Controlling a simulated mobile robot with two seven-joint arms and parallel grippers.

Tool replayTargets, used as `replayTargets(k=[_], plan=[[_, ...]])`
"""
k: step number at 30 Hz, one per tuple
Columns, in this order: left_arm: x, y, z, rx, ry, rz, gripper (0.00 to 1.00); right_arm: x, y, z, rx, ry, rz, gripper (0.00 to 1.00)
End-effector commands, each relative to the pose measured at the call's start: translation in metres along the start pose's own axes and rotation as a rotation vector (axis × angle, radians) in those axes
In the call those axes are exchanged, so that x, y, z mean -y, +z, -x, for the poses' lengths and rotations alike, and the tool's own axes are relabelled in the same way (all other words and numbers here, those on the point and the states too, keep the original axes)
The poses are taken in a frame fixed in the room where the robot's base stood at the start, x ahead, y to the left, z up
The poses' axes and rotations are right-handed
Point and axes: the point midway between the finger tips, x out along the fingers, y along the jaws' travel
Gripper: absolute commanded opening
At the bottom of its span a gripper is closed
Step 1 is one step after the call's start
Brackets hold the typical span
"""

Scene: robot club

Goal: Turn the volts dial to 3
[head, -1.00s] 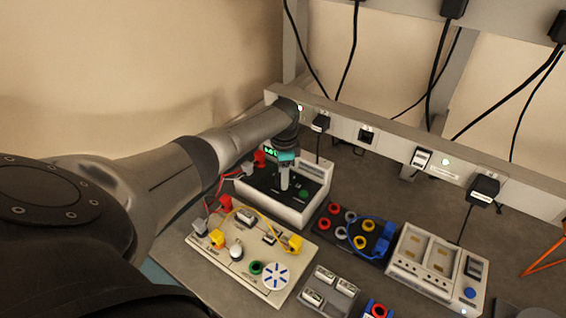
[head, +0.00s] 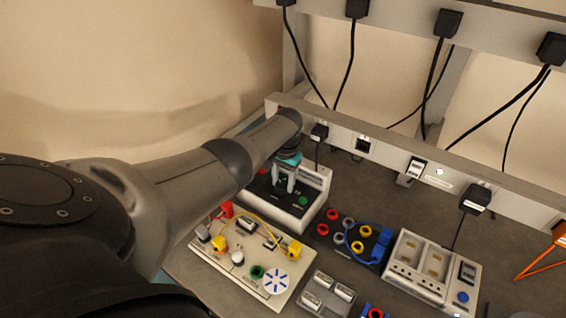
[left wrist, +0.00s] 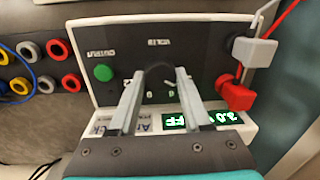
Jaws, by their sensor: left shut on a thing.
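The power supply is a dark-faced box with a pale case (head: 307,214), and it stands on the bench in the head view. In the left wrist view its panel (left wrist: 125,50) appears upside down. The dark round volts dial (left wrist: 159,72) sits between the fingertips of my left gripper (left wrist: 160,77), which is shut on it. In the head view the left gripper (head: 284,186) reaches down onto the panel and hides the dial. A green display (left wrist: 200,118) seems to read 3.0, with OFF beside it. My right gripper is not in view.
A green button (left wrist: 103,73) is beside the dial. A red plug (left wrist: 235,93) and a grey plug (left wrist: 253,51) are at the panel's other side. A circuit board (head: 225,262), a socket block (head: 350,240) and a charger (head: 425,265) stand close by.

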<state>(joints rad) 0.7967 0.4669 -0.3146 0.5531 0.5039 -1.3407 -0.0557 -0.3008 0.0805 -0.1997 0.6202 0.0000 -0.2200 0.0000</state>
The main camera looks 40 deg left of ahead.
Motion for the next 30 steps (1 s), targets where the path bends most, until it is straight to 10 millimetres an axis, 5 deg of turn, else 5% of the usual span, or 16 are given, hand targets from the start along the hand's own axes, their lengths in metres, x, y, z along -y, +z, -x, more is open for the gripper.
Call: replayTargets(k=[26,27,30], plan=[[0.0006,-0.0010,0.0006,0.006,0.000,0.147,0.00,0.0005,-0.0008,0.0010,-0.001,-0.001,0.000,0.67],[0.0007,-0.0010,0.0006,0.006,0.000,0.147,0.53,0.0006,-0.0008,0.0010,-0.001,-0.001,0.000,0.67],[0.0007,-0.0009,0.0006,0.006,0.000,0.147,0.64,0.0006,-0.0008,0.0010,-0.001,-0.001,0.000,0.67]])
